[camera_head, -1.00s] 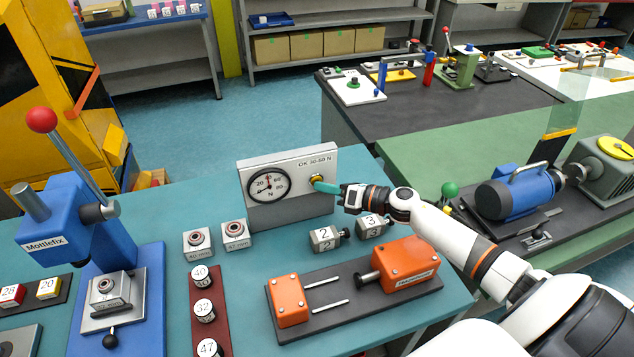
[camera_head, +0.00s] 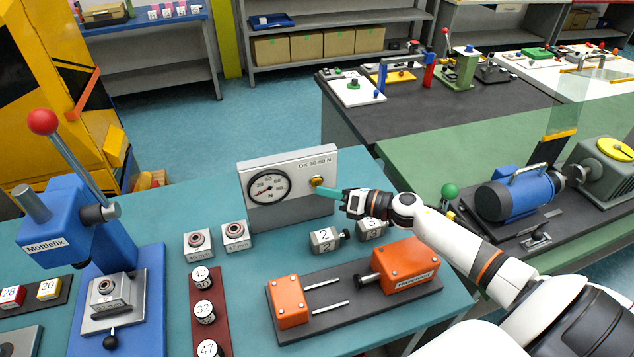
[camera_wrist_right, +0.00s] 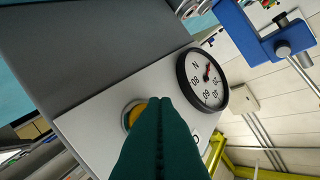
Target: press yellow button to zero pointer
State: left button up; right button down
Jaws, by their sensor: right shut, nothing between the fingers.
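The yellow button (camera_head: 317,181) sits on the right part of the grey gauge box's front (camera_head: 298,215). It also shows in the right wrist view (camera_wrist_right: 135,113), partly hidden behind my fingertips. The round dial (camera_head: 268,187) is left of the button. Its pointer leans to the lower left, near the low end of the scale; the exact reading is too small to tell. The dial also shows tilted in the wrist view (camera_wrist_right: 203,80). My right gripper (camera_head: 322,191) is shut and empty, its teal fingertips just in front of and slightly below right of the button, seemingly apart from it.
Two numbered grey blocks (camera_head: 325,240) and an orange fixture (camera_head: 405,263) lie below my right forearm. Two ring gauges (camera_head: 236,235) stand left of the box. A blue lever press (camera_head: 120,235) with a red knob stands at the left.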

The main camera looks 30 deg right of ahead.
jog(key=shift+s, duration=0.15)
jog(key=shift+s+a+p, duration=0.2)
jog(key=shift+s, duration=0.6)
jog(key=shift+s+a+p, duration=0.2)
jog(key=shift+s+p, duration=0.05)
jog(key=shift+s, duration=0.5)
jog(key=shift+s+a+p, duration=0.2)
jog(key=shift+s, duration=0.6)
